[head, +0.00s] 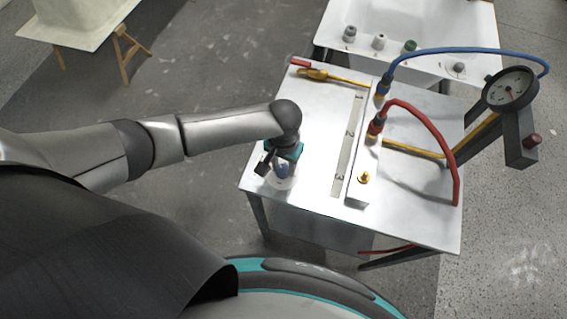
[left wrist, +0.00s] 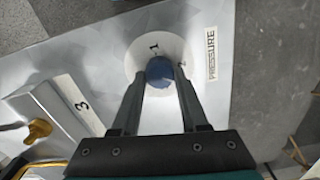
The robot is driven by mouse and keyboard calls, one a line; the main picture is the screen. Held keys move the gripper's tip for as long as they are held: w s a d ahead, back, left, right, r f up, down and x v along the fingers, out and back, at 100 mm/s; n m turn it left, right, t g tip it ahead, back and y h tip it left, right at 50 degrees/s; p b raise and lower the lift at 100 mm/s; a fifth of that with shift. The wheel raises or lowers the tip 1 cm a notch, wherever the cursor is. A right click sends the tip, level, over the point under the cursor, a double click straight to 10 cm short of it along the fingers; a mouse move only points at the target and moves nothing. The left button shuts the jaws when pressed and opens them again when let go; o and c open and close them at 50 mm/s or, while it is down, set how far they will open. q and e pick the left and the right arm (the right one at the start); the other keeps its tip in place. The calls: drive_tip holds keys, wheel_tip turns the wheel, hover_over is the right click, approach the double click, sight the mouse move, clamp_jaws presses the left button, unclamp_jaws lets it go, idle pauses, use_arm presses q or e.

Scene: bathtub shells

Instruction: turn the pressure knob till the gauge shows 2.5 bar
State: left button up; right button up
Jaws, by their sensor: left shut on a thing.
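The blue pressure knob (left wrist: 160,72) sits on a round white dial (left wrist: 142,47) in the left wrist view. My left gripper (left wrist: 161,78) is shut on the knob, one finger on each side. In the head view my left gripper (head: 281,166) points down at the table's front left corner and partly hides the knob. The round gauge (head: 510,89) stands at the right on a grey post; its reading is too small to tell. My right gripper is not in view.
The white table (head: 415,215) carries a raised strip with numbers 1 to 3, a blue hose (head: 450,50), a red hose (head: 430,120) and a brass fitting (head: 363,178).

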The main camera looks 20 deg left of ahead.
use_arm(q)
clamp_jaws()
drive_tip(key=shift+r+m+p, duration=0.15)
drive_tip(key=shift+m+p, duration=0.35)
drive_tip(key=shift+p, duration=0.25)
drive_tip(key=shift+m+p, duration=0.35)
drive_tip(key=shift+m, duration=0.05)
drive_tip(key=o, duration=0.8)
unclamp_jaws()
